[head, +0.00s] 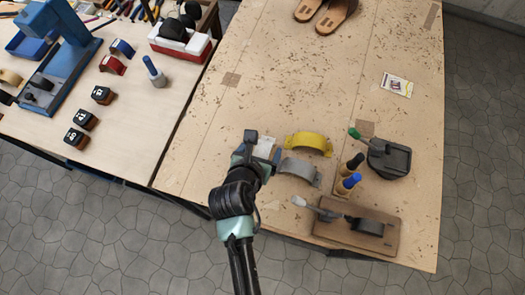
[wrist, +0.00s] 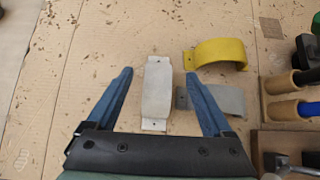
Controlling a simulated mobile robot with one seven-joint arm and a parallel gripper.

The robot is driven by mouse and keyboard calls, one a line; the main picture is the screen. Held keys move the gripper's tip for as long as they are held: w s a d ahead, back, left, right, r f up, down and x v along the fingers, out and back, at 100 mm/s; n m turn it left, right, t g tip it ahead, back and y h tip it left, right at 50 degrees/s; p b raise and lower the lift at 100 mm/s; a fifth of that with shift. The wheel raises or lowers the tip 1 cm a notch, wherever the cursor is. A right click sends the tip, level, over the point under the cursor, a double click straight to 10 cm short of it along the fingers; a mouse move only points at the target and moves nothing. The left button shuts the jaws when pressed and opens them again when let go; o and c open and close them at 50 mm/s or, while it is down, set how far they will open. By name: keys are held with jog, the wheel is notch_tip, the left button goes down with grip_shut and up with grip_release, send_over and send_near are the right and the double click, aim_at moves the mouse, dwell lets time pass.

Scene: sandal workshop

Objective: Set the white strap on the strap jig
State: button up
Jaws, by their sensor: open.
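The white strap (wrist: 157,92), an arched band with flat end tabs, lies on the workbench. In the wrist view it is between the two blue fingers of my open gripper (wrist: 159,78), with a gap on each side. In the head view the white strap (head: 265,148) is partly hidden by my gripper. What looks like the strap jig (head: 392,238) is a wooden board at the bench's near right, with a dark rounded form and a light-handled lever. Its edge also shows at the lower right of the wrist view.
A grey strap (head: 300,168) and a yellow strap (head: 309,141) lie just right of the white one. Sandals (head: 325,15) lie at the far end. The bench's middle is clear.

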aim_at(266, 142)
jog(key=shift+p+x, duration=0.4)
jog(key=shift+x, duration=2.95)
jog(key=shift+s+a+f, duration=0.1)
jog(key=shift+a, duration=0.05)
jog(key=c, duration=1.3)
grip_shut()
